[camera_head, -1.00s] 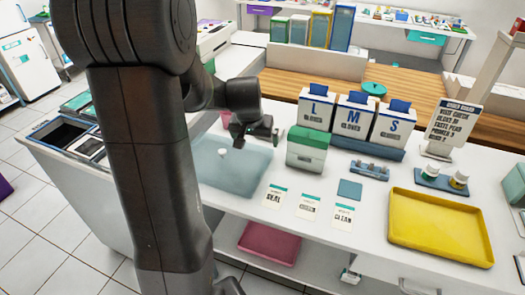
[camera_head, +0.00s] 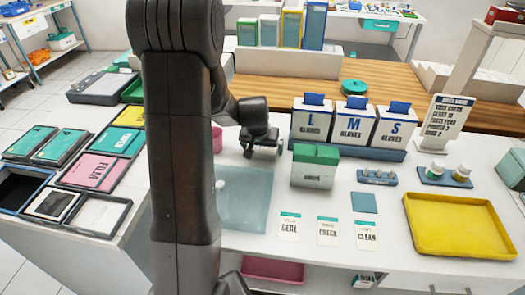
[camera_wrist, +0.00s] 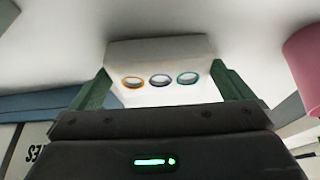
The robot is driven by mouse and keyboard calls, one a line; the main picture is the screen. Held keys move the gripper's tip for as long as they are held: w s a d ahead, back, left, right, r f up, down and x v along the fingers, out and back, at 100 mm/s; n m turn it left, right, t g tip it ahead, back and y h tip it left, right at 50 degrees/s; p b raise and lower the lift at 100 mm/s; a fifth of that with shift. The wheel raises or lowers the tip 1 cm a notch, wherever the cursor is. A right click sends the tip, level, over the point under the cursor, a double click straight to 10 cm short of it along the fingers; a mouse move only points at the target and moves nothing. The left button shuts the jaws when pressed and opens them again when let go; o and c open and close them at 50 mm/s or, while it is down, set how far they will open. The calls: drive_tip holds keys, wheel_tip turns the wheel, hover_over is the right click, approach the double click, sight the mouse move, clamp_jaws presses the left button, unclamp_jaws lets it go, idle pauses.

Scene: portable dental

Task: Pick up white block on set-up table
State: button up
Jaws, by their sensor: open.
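In the wrist view a white block (camera_wrist: 160,52) with three ring-shaped marks, orange, grey and teal, shows between the two green fingers of my gripper (camera_wrist: 160,88). The fingers are open, one on each side of the block's near part; I cannot tell whether they touch it. In the head view my gripper (camera_head: 263,152) is low over the white set-up table (camera_head: 400,180), behind the pale blue mat (camera_head: 245,205) and left of the green-and-white box. I cannot make out the block in the head view.
The green-and-white box (camera_head: 315,166) and glove boxes (camera_head: 312,120) stand right of my gripper. A pink cup (camera_head: 217,140) is at its left; it also shows in the wrist view (camera_wrist: 303,55). A small white item (camera_head: 220,184) lies on the mat. A yellow tray (camera_head: 462,225) is far right.

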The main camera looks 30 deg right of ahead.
drive_tip(key=c, duration=0.9)
